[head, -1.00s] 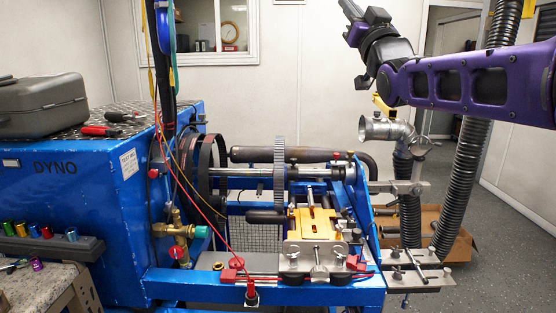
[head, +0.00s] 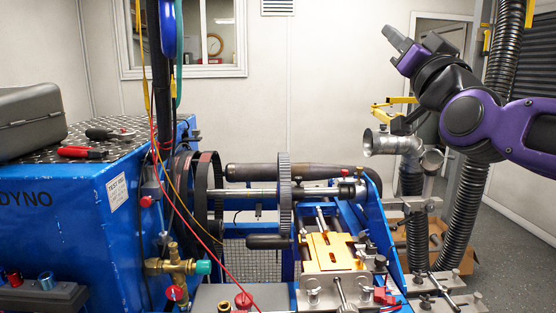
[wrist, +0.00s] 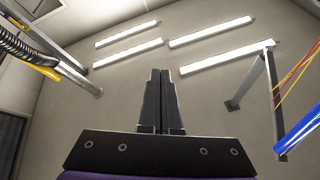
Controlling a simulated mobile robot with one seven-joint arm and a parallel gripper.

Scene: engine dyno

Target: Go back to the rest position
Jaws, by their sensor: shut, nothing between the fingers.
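My gripper (head: 397,40) is at the upper right of the head view, raised above the dyno rig and tilted up to the left. It is clear of everything around it. In the wrist view its two dark fingers (wrist: 161,100) stand side by side, closed together with nothing between them. Behind them the wrist view shows the ceiling with several lit tube lamps (wrist: 128,52). My purple arm comes in from the right edge of the head view.
A metal exhaust pipe (head: 385,143) with a yellow bracket (head: 390,105) stands below my gripper. A ribbed black hose (head: 468,195) rises beside my arm. The blue dyno (head: 75,205) fills the left, with hanging cables (head: 165,60). The wall space left of my gripper is free.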

